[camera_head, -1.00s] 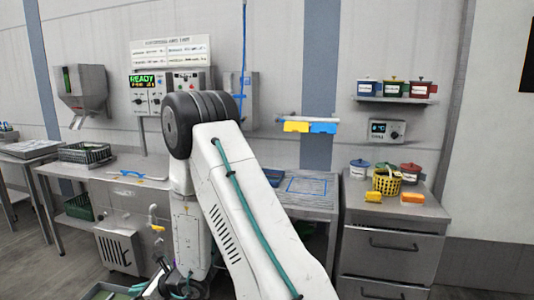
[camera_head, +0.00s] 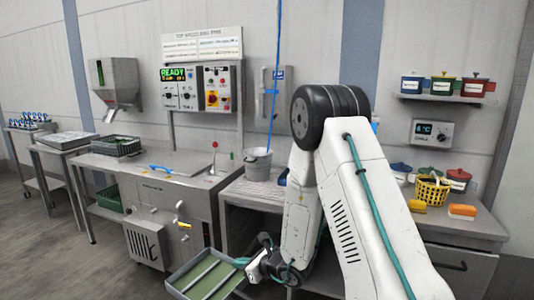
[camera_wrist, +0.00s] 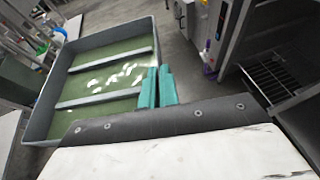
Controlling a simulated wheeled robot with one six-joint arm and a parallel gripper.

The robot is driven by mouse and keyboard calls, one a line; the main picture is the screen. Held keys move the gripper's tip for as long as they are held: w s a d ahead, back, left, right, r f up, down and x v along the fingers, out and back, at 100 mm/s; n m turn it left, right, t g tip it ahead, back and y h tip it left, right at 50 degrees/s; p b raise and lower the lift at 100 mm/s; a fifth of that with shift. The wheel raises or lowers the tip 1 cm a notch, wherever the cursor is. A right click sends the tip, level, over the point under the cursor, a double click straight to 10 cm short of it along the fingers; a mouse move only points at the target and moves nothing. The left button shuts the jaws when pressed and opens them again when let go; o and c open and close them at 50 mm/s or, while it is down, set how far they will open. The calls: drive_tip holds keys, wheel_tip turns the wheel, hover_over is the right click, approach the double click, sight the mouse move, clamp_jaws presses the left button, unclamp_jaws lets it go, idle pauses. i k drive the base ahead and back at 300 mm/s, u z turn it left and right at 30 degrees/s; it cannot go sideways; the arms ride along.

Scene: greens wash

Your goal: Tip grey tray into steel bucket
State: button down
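The grey tray (camera_head: 174,289) is low in front of the counter in the head view, roughly level. In the wrist view the tray (camera_wrist: 47,105) shows greenish liquid, two cross ribs and several pale bits inside. My gripper (camera_head: 250,268) is at the tray's right end. In the wrist view its teal fingers (camera_wrist: 157,88) are close together on either side of the tray's right wall, shut on it. The steel bucket (camera_head: 258,168) stands upright on the counter above and beyond the tray, left of my arm. Its inside is mostly hidden.
A steel washing machine (camera_head: 160,205) with a blue handle stands behind the tray. A control panel (camera_head: 200,90) reads READY. A yellow basket (camera_head: 431,191) and lidded pots are on the right counter. Open floor (camera_head: 60,270) lies to the left.

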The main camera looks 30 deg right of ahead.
sight(258, 162)
drive_tip(key=i, duration=1.65)
